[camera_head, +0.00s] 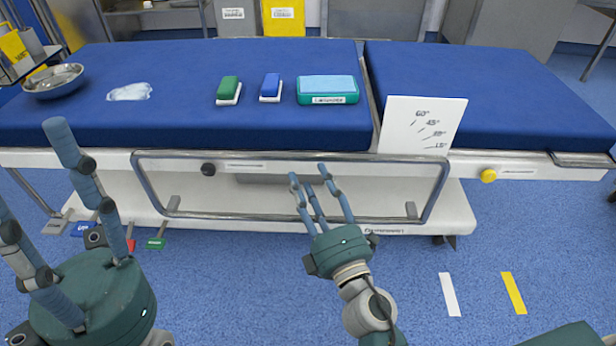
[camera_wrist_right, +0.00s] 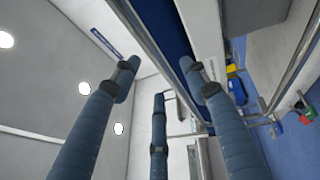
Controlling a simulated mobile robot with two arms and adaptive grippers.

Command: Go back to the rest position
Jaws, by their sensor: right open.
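My right gripper (camera_head: 312,182) is in front of the operating table's side rail, in the middle of the head view. Its fingers point toward the table and hold nothing. In the right wrist view the three fingers of the gripper (camera_wrist_right: 158,80) stand apart with nothing between them. My left gripper (camera_head: 45,185) is at the lower left, closer to the camera. Its fingers point up and stand apart, with nothing seen between them. The blue operating table (camera_head: 260,130) stretches across the view behind both grippers.
A metal bowl (camera_head: 53,82), a white patch (camera_head: 129,92), a green block (camera_head: 229,89), a blue block (camera_head: 270,86) and a teal box (camera_head: 327,90) are on the table. A white angle card (camera_head: 420,126) stands at its front edge. Floor stripes (camera_head: 450,295) lie at lower right.

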